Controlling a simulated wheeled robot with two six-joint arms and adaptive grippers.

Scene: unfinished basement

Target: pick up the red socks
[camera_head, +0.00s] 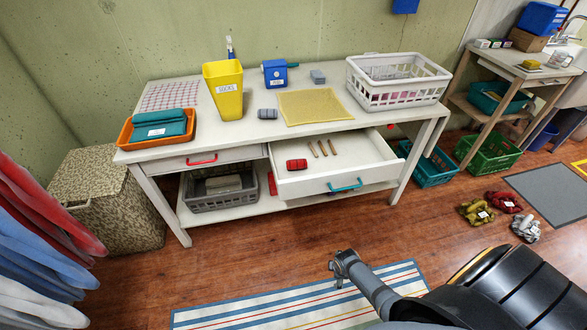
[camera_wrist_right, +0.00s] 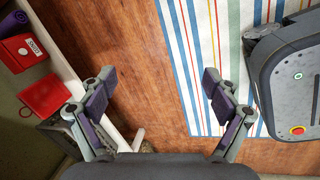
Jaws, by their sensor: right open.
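A rolled pair of red socks (camera_head: 297,164) lies in the left part of the open drawer (camera_head: 345,165) under the white table. A red bundle with a white tag (camera_head: 504,202) lies on the floor at the right; I cannot tell what it is. My right gripper (camera_head: 343,268) is over the floor in front of the table, apart from the drawer and the socks. In the right wrist view, its fingers (camera_wrist_right: 158,78) are spread with nothing between them, above wooden floor. The socks cannot be made out with certainty in that view. My left gripper is not in view.
Several wooden pegs (camera_head: 323,148) lie beside the socks. The drawer front has a teal handle (camera_head: 346,186). On the table (camera_head: 190,95) stand a yellow bin labelled SOCKS (camera_head: 224,93), a grey roll (camera_head: 267,113) and a white basket (camera_head: 398,83). A striped rug (camera_head: 300,300) lies in front.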

